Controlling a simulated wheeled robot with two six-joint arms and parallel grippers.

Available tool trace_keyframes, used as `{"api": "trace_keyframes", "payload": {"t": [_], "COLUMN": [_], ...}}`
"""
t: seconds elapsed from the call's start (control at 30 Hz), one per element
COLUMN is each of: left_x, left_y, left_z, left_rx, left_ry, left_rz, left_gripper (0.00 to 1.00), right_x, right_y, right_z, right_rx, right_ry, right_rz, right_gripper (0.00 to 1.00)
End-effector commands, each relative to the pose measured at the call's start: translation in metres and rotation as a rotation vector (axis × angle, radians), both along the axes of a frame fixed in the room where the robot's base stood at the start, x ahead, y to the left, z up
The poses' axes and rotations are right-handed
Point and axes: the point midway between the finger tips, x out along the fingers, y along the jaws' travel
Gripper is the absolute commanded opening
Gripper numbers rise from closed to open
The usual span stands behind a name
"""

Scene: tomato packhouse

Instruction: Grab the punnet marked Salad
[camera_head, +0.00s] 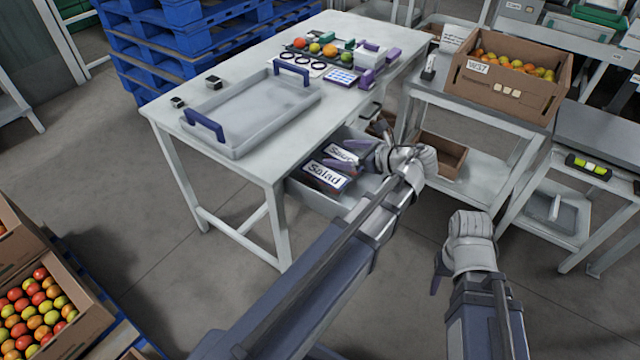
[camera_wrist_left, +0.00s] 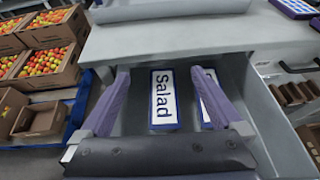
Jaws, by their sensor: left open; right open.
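The punnet marked Salad (camera_head: 323,175) sits in the open drawer (camera_head: 322,200) under the table's front edge. Its white, blue-edged label faces up; it also shows in the left wrist view (camera_wrist_left: 165,100). A second labelled punnet (camera_head: 344,152) lies beside it, its word partly hidden. My left gripper (camera_head: 352,156) is open above the drawer. In the left wrist view its purple fingers (camera_wrist_left: 160,76) are spread on either side of the Salad label; I cannot tell whether they touch the punnet. My right gripper (camera_head: 437,274) is open and empty, away from the drawer.
The table (camera_head: 255,165) carries a grey tray (camera_head: 250,112) with blue handles and several small items at the back. A cardboard box of tomatoes (camera_head: 508,88) stands on a side table at right. Fruit crates (camera_head: 75,310) stand at lower left. Open floor lies in front of the table.

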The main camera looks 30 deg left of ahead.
Motion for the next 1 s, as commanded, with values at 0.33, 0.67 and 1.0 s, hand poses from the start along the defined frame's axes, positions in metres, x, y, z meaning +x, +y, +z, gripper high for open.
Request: {"api": "trace_keyframes", "payload": {"t": [0.33,0.67,1.0], "left_x": [0.001,0.001,0.002], "left_y": [0.002,0.002,0.015], "left_z": [-0.007,-0.051,-0.088], "left_rx": [0.017,0.015,0.014], "left_ry": [0.018,0.017,0.017], "left_rz": [-0.007,-0.007,-0.005], "left_gripper": [1.00,1.00,1.00], "right_x": [0.000,0.000,0.001], "right_y": [0.000,-0.001,-0.002], "right_z": [-0.010,-0.054,-0.091], "right_rx": [0.000,-0.003,-0.009], "right_ry": [0.000,-0.001,-0.004], "right_rz": [0.000,0.001,0.004], "right_gripper": [0.50,0.50,0.50]}}
